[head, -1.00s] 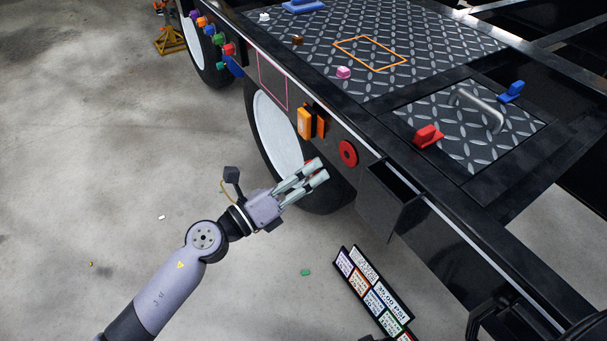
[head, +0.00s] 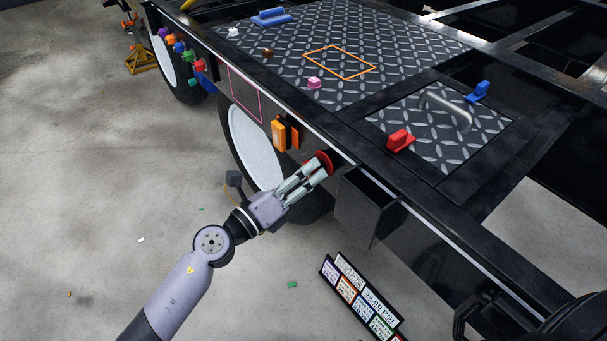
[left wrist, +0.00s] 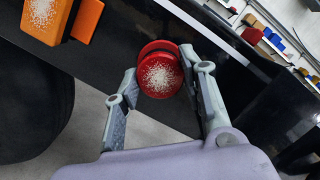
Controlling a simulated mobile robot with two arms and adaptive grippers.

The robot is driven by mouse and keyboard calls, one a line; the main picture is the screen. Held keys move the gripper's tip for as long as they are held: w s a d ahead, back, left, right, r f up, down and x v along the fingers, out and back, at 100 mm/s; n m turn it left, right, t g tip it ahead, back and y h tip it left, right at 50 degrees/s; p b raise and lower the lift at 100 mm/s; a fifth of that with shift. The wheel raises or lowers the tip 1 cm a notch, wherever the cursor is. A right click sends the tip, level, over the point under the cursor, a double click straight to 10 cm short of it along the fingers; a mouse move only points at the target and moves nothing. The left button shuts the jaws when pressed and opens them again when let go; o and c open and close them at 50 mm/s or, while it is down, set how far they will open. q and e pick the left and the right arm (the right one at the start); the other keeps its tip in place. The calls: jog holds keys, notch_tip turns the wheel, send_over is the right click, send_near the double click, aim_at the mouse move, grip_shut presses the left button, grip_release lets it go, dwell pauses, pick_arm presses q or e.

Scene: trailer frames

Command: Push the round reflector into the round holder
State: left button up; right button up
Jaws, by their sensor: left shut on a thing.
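The round reflector (left wrist: 158,78), red with pale speckles, sits between the fingertips of my left gripper (head: 318,170) in the left wrist view. My left gripper is shut on it by its sides. The round holder (left wrist: 160,48) is a red ring on the dark trailer side, showing just behind and above the reflector. In the head view the holder (head: 326,157) is partly covered by my fingertips. The reflector is close in front of it, overlapping its lower part; I cannot tell whether they touch. My right gripper is in neither view.
An orange reflector block (head: 286,134) is mounted left of the holder. A dark open box (head: 362,208) hangs on the trailer side to the right. A wheel (head: 252,150) stands below and behind. A label board (head: 360,300) is lower right. Open floor lies left.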

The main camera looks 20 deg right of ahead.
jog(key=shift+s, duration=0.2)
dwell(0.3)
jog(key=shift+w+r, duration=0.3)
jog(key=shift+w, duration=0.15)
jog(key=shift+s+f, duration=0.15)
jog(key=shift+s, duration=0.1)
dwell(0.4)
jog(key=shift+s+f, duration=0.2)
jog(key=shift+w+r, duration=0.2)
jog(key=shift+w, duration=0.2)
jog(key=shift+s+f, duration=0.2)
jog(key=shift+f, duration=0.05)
